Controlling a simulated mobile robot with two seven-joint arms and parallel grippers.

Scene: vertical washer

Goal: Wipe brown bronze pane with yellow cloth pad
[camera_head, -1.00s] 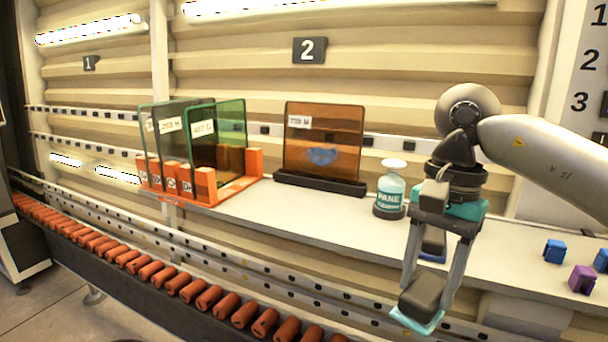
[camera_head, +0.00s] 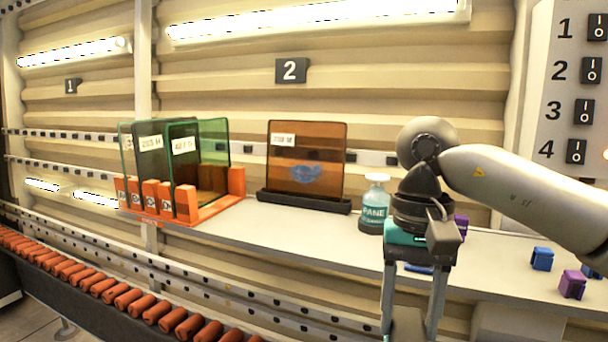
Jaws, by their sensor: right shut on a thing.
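The brown bronze pane (camera_head: 325,150) stands upright in a dark base (camera_head: 285,203) on the shelf, with a white label at its upper left. A blue smudge (camera_head: 297,174) shows on its lower middle. My right gripper (camera_head: 409,318) points down at the front edge of the shelf, right of the pane and apart from it. It is shut on a dark grey block-shaped pad handle (camera_head: 407,326) at the bottom of the picture. The pad's underside is cut off now; it looked teal a second ago. I see no yellow on it. My left gripper is not in view.
A spray-type bottle marked PANE (camera_head: 374,208) stands between pane and gripper. An orange rack (camera_head: 205,208) with green and grey panes is at left. Blue (camera_head: 541,258) and purple (camera_head: 572,285) blocks lie at right. A roller conveyor (camera_head: 120,300) runs in front.

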